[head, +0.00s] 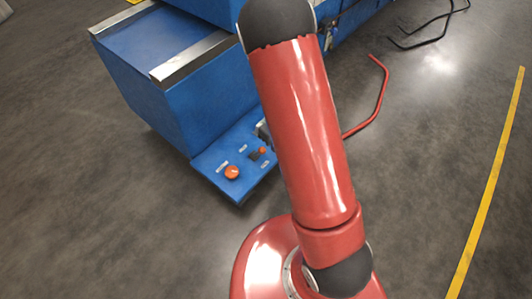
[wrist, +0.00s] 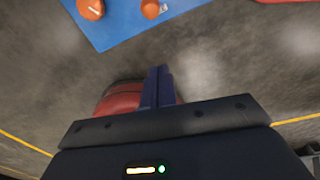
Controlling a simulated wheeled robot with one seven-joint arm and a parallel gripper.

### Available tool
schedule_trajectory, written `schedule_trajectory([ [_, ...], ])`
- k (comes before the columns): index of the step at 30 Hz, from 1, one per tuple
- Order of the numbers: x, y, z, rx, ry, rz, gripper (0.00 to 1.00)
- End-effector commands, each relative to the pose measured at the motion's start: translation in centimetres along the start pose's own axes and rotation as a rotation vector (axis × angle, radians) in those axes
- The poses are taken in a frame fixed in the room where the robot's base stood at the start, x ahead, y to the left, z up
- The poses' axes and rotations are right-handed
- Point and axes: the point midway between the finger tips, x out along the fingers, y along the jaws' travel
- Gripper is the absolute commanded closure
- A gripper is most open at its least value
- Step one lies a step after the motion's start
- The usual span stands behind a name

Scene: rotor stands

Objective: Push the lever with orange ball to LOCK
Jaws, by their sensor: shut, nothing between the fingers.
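The lever's small orange ball (head: 262,150) sits over a dark slot on a low blue panel (head: 212,163) in the head view. Small white labels are beside it, too small to read. The ball (wrist: 151,8) also shows at the top edge of the wrist view, on the blue panel (wrist: 110,32). My gripper (wrist: 158,70) is shut and empty, its fingertips apart from the ball and below it in the picture, over bare floor. In the head view my gripper does not show.
A larger orange knob (head: 232,172) is left of the ball on the same panel; it also shows in the wrist view (wrist: 90,8). The blue machine body (head: 180,85) rises behind the panel. A red bent bar (head: 379,95) stands to the right. Grey floor in front is clear.

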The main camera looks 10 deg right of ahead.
Motion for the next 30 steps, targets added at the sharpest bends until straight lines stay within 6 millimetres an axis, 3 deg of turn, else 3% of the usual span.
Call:
schedule_trajectory([
  [8, 1.6, 0.0, -0.1, -0.001, 0.002, 0.002, 1.0],
  [21, 10.7, 0.1, -0.1, 0.0, 0.003, 0.004, 1.0],
  [24, 9.3, 0.1, 1.9, -0.007, -0.004, -0.001, 1.0],
  [30, 8.8, 0.0, 3.5, -0.004, -0.001, 0.0, 1.0],
])
